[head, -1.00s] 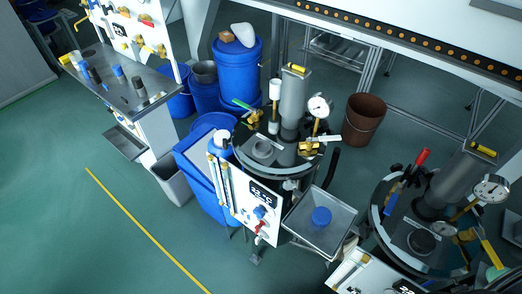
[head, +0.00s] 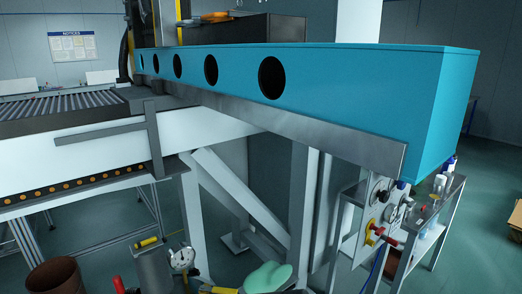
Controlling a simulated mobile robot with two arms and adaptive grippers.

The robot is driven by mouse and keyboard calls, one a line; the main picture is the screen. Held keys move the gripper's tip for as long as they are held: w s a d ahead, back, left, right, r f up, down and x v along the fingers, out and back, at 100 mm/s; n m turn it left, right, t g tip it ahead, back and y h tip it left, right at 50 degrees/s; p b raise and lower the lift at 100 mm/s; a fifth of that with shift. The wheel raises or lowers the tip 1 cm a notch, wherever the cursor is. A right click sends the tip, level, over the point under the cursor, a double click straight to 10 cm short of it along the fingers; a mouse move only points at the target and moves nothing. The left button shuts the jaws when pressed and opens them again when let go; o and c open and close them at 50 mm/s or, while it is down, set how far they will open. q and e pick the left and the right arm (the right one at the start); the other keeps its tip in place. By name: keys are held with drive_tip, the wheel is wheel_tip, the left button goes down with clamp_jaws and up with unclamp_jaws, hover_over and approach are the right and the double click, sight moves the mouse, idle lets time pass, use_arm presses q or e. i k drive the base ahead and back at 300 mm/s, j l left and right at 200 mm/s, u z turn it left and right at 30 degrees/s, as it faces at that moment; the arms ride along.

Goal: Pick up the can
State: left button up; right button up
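I cannot pick out a can for certain in the head view. Several small bottles or containers (head: 440,184) stand on the grey shelf rack (head: 455,205) at the right, too small to tell apart. Neither of my grippers is in view.
A large blue beam (head: 350,80) with round holes spans the view above white frame legs (head: 190,215). A panel with gauges and a red handle (head: 376,222) adjoins the rack. A brown bucket (head: 55,278), a pressure gauge (head: 182,260) and a pale green object (head: 268,276) are low down.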

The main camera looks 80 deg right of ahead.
sight(448, 165)
drive_tip(key=z, duration=4)
drive_tip(key=i+l+z, duration=0.15)
drive_tip(key=i+z, duration=0.15)
drive_tip(key=i, duration=0.2)
drive_tip(key=i+l+z, duration=0.1)
drive_tip(key=i+z, duration=0.25)
drive_tip(key=i, duration=1.65)
drive_tip(key=i+u, duration=0.35)
drive_tip(key=i+l+u, duration=0.3)
drive_tip(key=i, duration=0.2)
drive_tip(key=i+l+u, duration=0.6)
drive_tip(key=u, duration=0.2)
drive_tip(key=i+l+u, duration=0.25)
drive_tip(key=u, duration=0.2)
drive_tip(key=i+l+u, duration=0.15)
drive_tip(key=l+u, duration=0.3)
drive_tip(key=i+l+u, duration=0.1)
drive_tip(key=l+u, duration=0.7)
drive_tip(key=l, duration=0.6)
drive_tip(key=k, duration=0.05)
